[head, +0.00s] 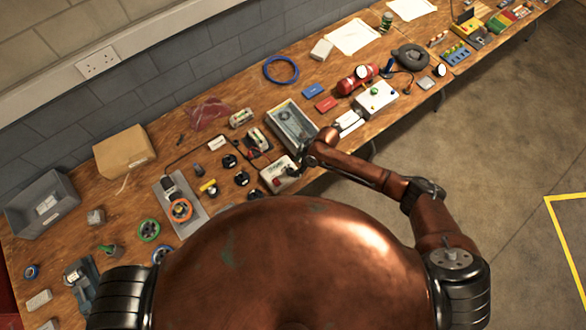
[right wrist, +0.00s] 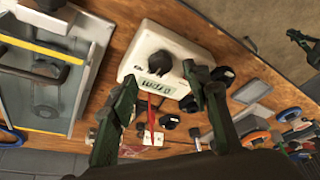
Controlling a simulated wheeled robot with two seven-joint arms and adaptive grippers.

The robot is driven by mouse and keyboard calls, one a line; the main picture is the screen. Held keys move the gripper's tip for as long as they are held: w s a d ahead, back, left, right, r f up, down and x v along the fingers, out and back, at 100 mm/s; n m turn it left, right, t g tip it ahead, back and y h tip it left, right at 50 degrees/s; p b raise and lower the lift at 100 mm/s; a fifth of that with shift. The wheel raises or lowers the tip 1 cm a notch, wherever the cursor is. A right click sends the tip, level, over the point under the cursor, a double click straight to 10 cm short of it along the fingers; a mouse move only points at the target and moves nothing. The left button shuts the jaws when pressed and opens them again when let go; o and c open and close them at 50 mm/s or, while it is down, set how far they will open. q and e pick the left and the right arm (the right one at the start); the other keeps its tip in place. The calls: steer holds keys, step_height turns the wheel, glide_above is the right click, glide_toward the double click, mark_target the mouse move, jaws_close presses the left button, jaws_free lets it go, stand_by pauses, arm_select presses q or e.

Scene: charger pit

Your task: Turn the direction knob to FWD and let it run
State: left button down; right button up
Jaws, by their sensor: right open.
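The direction knob (right wrist: 158,66) is a black knob on a pale control box (right wrist: 172,45) in the right wrist view. A small greenish label strip sits beside the knob; its lettering is too small to read. In the head view the box (head: 272,177) stands near the table's front edge. My right gripper (head: 290,171) is over this box. In the right wrist view its open fingers (right wrist: 160,82) point toward the box, spread on either side of the knob; contact cannot be told. What looks like part of my left gripper (right wrist: 304,46) shows at the right edge.
A glass-lidded grey case (head: 293,126) stands beside the box. Several black knobs lie loose on the bench, near a yellow-handled part (head: 208,186). A grey plate with an orange spool (head: 180,209), a cardboard box (head: 124,153) and a grey bin (head: 43,204) are farther left.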

mark_target(291, 170)
steer(key=shift+x, duration=2.4)
steer(key=shift+w, duration=0.1)
steer(key=shift+c, duration=0.7)
steer(key=shift+d, duration=0.1)
steer(key=c, duration=1)
